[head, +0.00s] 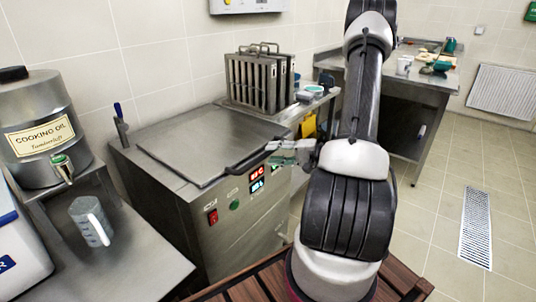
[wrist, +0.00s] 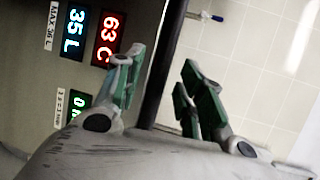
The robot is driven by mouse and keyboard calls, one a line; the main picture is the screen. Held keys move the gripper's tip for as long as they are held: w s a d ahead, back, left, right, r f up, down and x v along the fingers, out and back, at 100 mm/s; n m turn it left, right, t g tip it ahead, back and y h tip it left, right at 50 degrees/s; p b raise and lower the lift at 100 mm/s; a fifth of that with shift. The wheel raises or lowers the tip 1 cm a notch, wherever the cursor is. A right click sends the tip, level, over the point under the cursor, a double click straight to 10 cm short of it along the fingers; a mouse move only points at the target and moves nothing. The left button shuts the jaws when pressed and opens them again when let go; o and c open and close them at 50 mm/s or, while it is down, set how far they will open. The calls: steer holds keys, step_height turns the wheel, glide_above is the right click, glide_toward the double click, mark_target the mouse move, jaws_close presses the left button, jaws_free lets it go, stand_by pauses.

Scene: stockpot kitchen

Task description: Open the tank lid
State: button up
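The tank (head: 160,195) is a steel box with a flat grey lid (head: 205,145) lying closed on top. A dark bar handle (head: 245,163) runs along the lid's front right edge. My gripper (head: 271,153) is at the right end of this handle, with its green-padded fingers apart. In the wrist view my gripper (wrist: 160,92) is open, one finger on each side of a dark bar (wrist: 166,60) that looks like the handle. I cannot tell whether either finger touches it. Part of the tank's front is hidden behind my arm.
The tank front carries red and blue displays (head: 257,180) and a red switch (head: 212,216). A cooking oil drum (head: 40,120) and a measuring jug (head: 90,222) stand at left. A rack of steel plates (head: 252,82) stands behind the tank. Floor at right is clear.

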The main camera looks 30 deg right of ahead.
steer(key=shift+x, duration=1.4)
jaws_close()
